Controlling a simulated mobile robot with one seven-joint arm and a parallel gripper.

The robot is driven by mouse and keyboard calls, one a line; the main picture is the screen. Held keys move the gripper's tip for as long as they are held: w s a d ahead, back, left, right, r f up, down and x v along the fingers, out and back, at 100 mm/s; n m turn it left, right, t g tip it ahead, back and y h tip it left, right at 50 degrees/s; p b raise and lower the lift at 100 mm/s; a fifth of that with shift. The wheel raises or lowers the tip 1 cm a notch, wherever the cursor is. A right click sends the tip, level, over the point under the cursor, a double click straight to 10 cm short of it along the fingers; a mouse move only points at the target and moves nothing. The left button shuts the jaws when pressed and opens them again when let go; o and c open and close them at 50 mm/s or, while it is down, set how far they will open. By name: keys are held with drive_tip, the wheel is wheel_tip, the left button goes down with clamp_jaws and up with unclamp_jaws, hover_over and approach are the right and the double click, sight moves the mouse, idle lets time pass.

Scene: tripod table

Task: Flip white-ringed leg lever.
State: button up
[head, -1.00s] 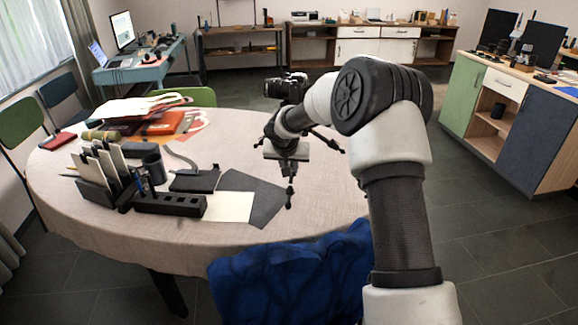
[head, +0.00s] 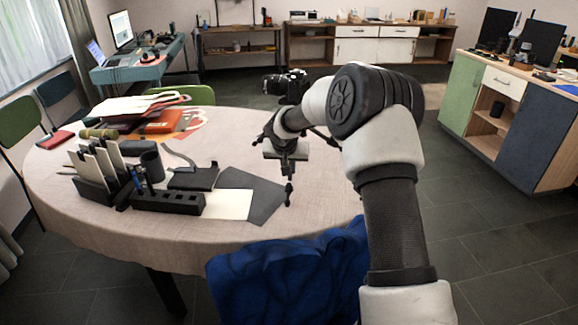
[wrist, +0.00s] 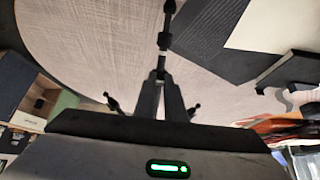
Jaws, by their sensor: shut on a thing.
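The black tripod stands on the round table (head: 110,225) with a black camera (head: 284,83) on top. One dark tripod leg (head: 289,192) shows below my wrist in the head view. In the wrist view, a dark leg (wrist: 166,30) runs down to my gripper (wrist: 160,84). Its two black fingers are close together, shut on part of that leg. Two more dark tripod ends (wrist: 112,102) show either side of the fingers.
A grey sheet (head: 250,195), cream paper (head: 228,205) and black organiser (head: 168,202) lie left of the tripod. A blue-covered chair (head: 285,275) stands at the table's front edge. A green-and-blue cabinet (head: 535,135) stands on the right.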

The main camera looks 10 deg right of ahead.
drive_tip(key=shift+w+d+r, duration=0.1)
drive_tip(key=shift+w+r, duration=0.3)
drive_tip(key=shift+r, duration=0.3)
idle(1.0)
drive_tip(key=shift+w+d+r+b, duration=0.15)
drive_tip(key=shift+w+r+b, duration=0.15)
drive_tip(key=shift+w+r, duration=0.15)
idle(1.1)
drive_tip(key=o, duration=0.5)
drive_tip(key=shift+f, duration=0.1)
drive_tip(key=shift+s, duration=0.1)
drive_tip(key=shift+p+v, duration=0.3)
drive_tip(key=shift+v, duration=2.65)
